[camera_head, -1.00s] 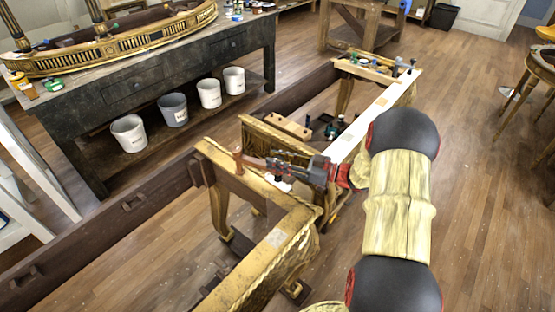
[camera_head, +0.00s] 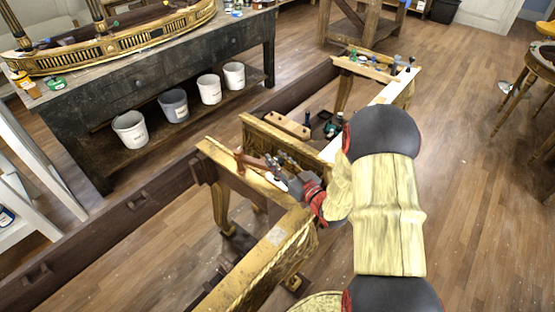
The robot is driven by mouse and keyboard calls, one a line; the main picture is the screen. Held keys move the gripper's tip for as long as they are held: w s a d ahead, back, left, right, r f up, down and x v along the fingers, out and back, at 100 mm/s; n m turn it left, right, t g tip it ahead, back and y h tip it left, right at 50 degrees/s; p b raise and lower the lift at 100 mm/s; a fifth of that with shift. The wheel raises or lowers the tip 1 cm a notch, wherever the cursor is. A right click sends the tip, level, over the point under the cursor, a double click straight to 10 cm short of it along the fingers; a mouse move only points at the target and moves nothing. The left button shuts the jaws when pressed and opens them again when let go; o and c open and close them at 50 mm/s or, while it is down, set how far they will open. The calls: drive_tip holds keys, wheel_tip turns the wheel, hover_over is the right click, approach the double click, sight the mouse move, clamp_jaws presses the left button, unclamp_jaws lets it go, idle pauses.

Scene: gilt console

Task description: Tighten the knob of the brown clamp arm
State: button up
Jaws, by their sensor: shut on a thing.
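The brown clamp arm (camera_head: 240,157) stands on the near gilt beam of the console frame, with a short upright part and a bar reaching right toward my gripper. My gripper (camera_head: 275,172) is low over the beam at the right end of this bar. Its dark fingers are shut at that end, on what seems to be the knob. The knob itself is hidden by the fingers and too small to make out.
The gilt console frame (camera_head: 273,242) spreads below my arm. A wooden block with holes (camera_head: 288,125) and small bottles lie just behind the gripper. Open floor lies right.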

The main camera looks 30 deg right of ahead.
drive_tip(key=shift+w+r+m+h, duration=0.1)
drive_tip(key=shift+r+m+h, duration=0.15)
drive_tip(key=shift+m+h, duration=0.5)
drive_tip(key=o, duration=1.2)
drive_tip(key=shift+f, duration=0.1)
drive_tip(key=s, duration=1.2)
drive_tip(key=shift+d, duration=0.15)
